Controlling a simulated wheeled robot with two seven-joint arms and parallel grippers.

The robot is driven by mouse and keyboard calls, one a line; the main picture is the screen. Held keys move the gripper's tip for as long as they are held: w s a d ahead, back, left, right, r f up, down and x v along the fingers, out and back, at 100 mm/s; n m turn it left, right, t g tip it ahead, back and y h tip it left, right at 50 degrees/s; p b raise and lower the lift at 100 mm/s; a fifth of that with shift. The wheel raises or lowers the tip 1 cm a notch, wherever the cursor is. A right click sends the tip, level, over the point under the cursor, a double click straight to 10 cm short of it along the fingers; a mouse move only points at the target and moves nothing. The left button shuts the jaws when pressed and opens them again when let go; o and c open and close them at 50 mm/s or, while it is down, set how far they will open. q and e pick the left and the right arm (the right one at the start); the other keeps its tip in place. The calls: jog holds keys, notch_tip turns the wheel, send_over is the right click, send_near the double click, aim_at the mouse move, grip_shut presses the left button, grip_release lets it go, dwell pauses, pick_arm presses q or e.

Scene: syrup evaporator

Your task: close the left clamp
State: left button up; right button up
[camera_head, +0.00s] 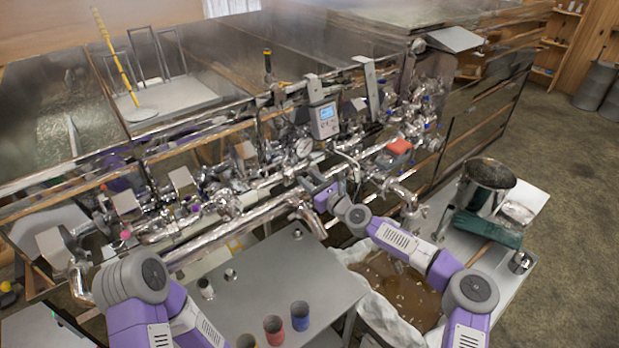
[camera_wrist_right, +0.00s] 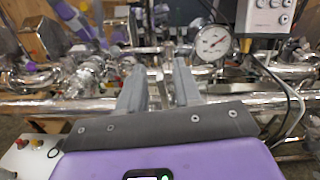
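My right gripper (camera_head: 311,186) reaches the shiny steel pipework (camera_head: 255,217) on the front of the evaporator, left of the red-topped part. In the right wrist view its two grey fingers (camera_wrist_right: 159,88) stand apart with a gap between them, and nothing is clearly held. A small metal fitting (camera_wrist_right: 167,55) shows beyond the fingertips, in line with the gap; I cannot tell whether they touch. I cannot make out for certain which fitting is the left clamp, or its state. My left arm shows at the lower left of the head view, but its gripper is not visible.
A pressure gauge (camera_wrist_right: 213,42) and a grey control box (camera_head: 323,120) stand close to the right gripper. A grey table (camera_head: 265,290) with several coloured cups lies in front. A steel pot (camera_head: 487,183) stands on the right-hand table. Floor is open at far right.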

jog(key=shift+w+a+f, duration=0.1)
jog(key=shift+w, duration=0.2)
jog(key=shift+c, duration=0.2)
jog(key=shift+s, duration=0.1)
grip_shut()
jog(key=s+a+n+b, duration=0.1)
jog(key=b, duration=0.2)
jog(key=s+a+f+n+b, duration=0.1)
jog(key=n+b, duration=0.1)
jog(key=b, duration=0.1)
jog(key=s+a+f+n+b, duration=0.1)
jog(key=a+n+b, duration=0.1)
jog(key=b, duration=0.1)
jog(key=shift+s+a+f+n+b, duration=0.15)
jog(key=shift+a+n+b, duration=0.1)
jog(key=shift+n+b, duration=0.35)
jog(key=shift+s+a+f+n+b, duration=0.15)
jog(key=shift+a+n+b, duration=0.1)
jog(key=shift+n+b, duration=0.35)
jog(key=shift+r, duration=0.1)
